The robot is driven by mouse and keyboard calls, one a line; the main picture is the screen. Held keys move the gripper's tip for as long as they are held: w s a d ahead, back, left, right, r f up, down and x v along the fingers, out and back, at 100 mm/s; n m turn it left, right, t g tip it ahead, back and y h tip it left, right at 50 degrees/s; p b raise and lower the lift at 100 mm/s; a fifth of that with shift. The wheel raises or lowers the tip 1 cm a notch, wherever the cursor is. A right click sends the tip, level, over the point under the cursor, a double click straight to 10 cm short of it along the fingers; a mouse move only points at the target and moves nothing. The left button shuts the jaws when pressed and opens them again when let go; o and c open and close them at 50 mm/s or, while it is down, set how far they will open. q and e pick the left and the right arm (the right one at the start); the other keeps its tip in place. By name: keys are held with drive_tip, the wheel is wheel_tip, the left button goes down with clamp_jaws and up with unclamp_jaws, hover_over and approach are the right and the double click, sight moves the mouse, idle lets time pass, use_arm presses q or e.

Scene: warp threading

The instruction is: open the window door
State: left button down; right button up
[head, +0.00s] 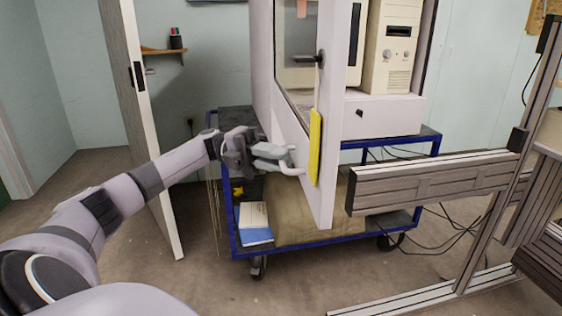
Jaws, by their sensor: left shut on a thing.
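The window door (300,118) is a white frame with a glass pane, on the front of a white cabinet. It stands swung out toward me, so the cabinet's inside shows to its right. My right gripper is not in view.
The cabinet holds a beige computer (393,47) and stands on a blue-framed cart (330,238) with wheels. A book (254,222) lies on its lower shelf. A metal profile frame (435,180) stands close at right. A room door (150,130) stands open at left. Cables lie on the floor.

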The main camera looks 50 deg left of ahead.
use_arm(q)
drive_tip(key=shift+a+r, duration=0.1)
idle(0.3)
drive_tip(key=c, duration=1.2)
unclamp_jaws()
drive_tip(key=shift+a, duration=0.1)
drive_tip(key=a, duration=0.4)
drive_tip(key=s+a+f, duration=0.1)
drive_tip(key=a, duration=0.1)
drive_tip(key=shift+s+a+b, duration=0.1)
drive_tip(key=shift+a+b, duration=0.25)
drive_tip(key=shift+a, duration=0.05)
